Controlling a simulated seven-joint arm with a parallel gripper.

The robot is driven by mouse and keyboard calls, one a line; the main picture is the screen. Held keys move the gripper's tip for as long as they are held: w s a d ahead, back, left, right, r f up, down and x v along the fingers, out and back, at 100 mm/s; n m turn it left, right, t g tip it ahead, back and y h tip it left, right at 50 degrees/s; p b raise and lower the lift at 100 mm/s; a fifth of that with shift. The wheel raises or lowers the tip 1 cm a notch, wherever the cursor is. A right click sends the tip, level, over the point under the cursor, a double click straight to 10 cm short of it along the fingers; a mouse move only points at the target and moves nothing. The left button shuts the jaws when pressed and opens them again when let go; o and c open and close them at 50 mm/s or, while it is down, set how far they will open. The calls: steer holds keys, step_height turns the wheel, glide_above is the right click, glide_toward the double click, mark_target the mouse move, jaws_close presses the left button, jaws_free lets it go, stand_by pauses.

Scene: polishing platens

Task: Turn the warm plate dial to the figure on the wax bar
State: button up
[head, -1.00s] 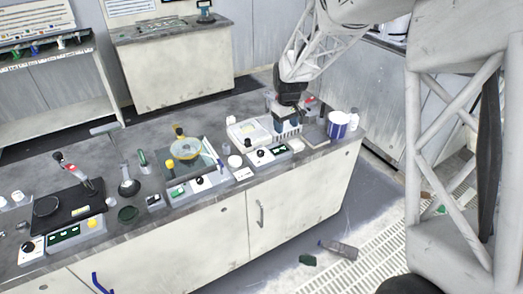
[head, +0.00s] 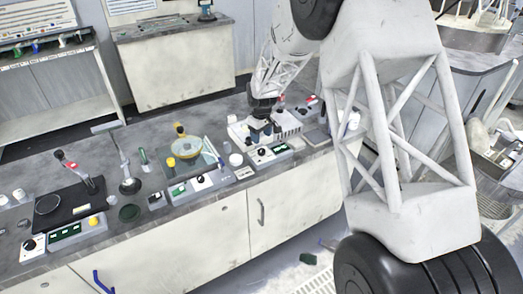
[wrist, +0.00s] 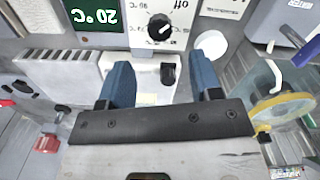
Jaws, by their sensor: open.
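The warm plate (head: 291,124) is a white unit near the right end of the bench. Its front panel carries a black dial (wrist: 160,27) with printed marks including "off", upside down in the wrist view. The dial (head: 262,152) also shows in the head view. My gripper (wrist: 163,75) has blue fingers, apart and empty, over the plate and short of the dial. A small pale labelled block (head: 244,173) left of the panel may be the wax bar; its figure is unreadable.
A white round jar (wrist: 212,45) stands close to the dial.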

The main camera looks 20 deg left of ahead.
mark_target(262, 150)
steer(key=shift+f, duration=0.1)
steer(key=shift+f, duration=3.8)
steer(key=c, duration=0.9)
